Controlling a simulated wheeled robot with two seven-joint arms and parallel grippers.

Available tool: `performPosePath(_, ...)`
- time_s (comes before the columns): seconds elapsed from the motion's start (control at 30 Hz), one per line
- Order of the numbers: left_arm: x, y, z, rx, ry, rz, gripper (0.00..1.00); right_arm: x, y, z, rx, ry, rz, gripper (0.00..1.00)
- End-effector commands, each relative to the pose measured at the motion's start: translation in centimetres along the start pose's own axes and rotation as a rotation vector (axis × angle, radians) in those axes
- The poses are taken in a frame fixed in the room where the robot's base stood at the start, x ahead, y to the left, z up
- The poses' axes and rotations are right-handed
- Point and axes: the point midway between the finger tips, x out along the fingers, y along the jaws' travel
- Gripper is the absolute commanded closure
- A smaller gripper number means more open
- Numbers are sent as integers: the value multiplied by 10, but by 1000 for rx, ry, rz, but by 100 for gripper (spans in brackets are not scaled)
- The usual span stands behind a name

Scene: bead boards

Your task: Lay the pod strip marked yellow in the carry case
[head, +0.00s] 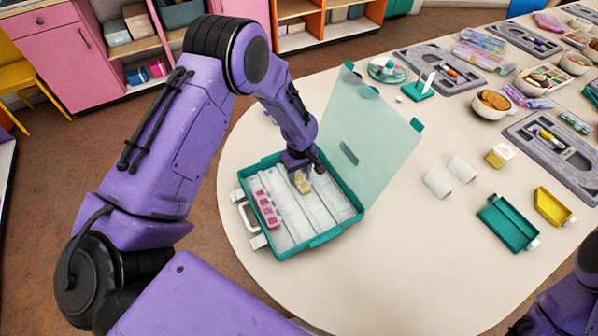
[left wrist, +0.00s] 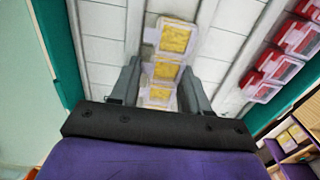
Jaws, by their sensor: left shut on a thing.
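The teal carry case (head: 322,238) stands open on the table, its clear lid (head: 375,130) raised at the right. White dividers split its inside into long lanes. The yellow pod strip (head: 303,184), clear pods with yellow fill, is within the case near the middle, toward the back. My left gripper (head: 302,167) points down over it and is shut on it; in the left wrist view the fingers (left wrist: 158,85) clasp the strip (left wrist: 172,65) from both sides. I cannot tell whether its underside touches the lane floor. My right gripper is not in view.
A red pod strip (head: 265,205) lies in the leftmost lane; it also shows in the left wrist view (left wrist: 285,60). Right of the case are white cylinders (head: 437,183), a yellow-and-white block (head: 499,155), a teal tray (head: 508,222) and a yellow tray (head: 553,206). The table's front is clear.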

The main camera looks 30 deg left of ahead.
Motion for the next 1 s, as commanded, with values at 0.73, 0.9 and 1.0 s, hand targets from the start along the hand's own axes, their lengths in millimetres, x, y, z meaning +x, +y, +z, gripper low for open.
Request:
performPosePath(0.73,-70,1,-1,1,4,5,29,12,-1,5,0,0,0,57)
performPosePath(0.9,-107,1,0,1,3,3,29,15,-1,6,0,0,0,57)
performPosePath(1.0,-118,0,0,0,1,1,29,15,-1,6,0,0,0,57)
